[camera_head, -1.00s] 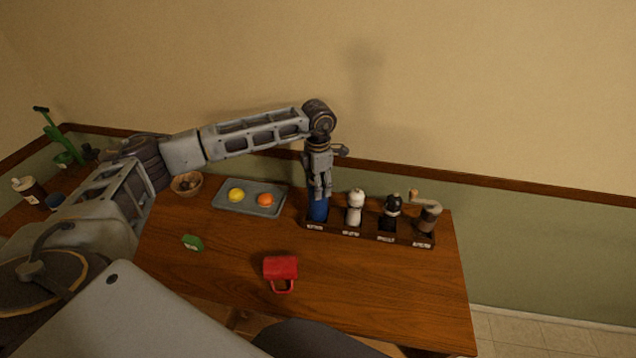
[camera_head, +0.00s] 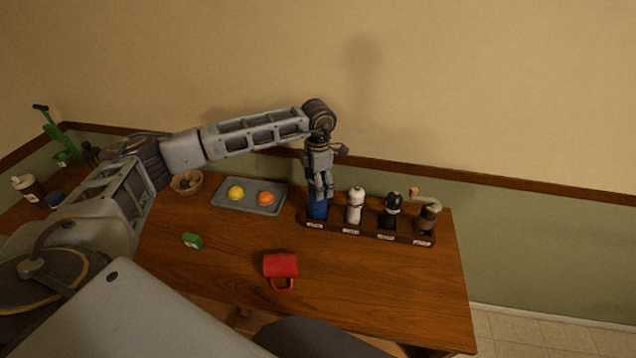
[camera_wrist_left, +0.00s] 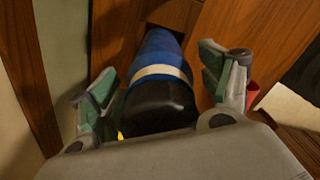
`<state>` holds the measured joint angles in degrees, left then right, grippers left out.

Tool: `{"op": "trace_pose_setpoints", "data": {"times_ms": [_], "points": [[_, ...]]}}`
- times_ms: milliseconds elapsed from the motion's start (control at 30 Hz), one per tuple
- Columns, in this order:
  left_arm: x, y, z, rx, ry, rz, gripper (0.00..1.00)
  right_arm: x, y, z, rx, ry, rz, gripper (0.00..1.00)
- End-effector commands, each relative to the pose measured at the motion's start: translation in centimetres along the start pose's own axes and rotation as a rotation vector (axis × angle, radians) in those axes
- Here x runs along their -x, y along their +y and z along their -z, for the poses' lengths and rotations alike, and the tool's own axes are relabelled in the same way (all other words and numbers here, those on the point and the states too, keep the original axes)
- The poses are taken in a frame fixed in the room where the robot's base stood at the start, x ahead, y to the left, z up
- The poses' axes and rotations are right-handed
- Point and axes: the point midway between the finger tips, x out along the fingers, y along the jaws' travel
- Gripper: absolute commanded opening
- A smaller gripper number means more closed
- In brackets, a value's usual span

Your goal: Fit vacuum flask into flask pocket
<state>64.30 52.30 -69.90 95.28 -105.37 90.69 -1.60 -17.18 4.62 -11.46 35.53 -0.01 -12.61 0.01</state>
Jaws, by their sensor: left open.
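The blue vacuum flask (camera_head: 317,211) stands in the leftmost pocket of the dark wooden rack (camera_head: 370,234). Its lower end is hidden behind the rack's front wall. My left gripper (camera_head: 319,192) is right above it, pointing down around its top. In the left wrist view the flask (camera_wrist_left: 160,72) shows a blue body, a pale band and a black cap. The open fingers of my left gripper (camera_wrist_left: 165,95) stand on either side of it, with gaps between. My right gripper is not in view.
A white shaker (camera_head: 355,207), a black mill (camera_head: 390,211) and a brown grinder with a crank (camera_head: 427,216) fill the other pockets. A grey tray (camera_head: 222,206) with a yellow and an orange item lies left. A red mug (camera_head: 280,267) and green item (camera_head: 192,241) lie in front.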

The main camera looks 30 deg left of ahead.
Motion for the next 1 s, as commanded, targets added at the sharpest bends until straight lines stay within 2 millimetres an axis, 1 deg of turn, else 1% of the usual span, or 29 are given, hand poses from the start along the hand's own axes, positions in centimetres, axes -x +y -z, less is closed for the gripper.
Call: {"op": "trace_pose_setpoints", "data": {"times_ms": [233, 367, 467, 900, 1000], "points": [[0.4, 0.0, 0.0, 0.000, 0.000, 0.000, 0.79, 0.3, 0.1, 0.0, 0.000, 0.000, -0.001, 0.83], [1.4, 0.1, -0.1, 0.001, -0.003, -0.002, 0.79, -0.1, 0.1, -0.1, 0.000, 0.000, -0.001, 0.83], [2.6, 0.1, -0.1, 0.000, -0.003, -0.002, 0.79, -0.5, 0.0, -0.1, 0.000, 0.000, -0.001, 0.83], [9.1, 0.0, -0.1, 0.000, -0.002, -0.002, 0.79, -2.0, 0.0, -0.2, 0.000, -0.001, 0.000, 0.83], [10.3, 0.0, -0.1, -0.001, -0.002, -0.001, 0.79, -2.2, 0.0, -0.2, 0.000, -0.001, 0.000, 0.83]]}}
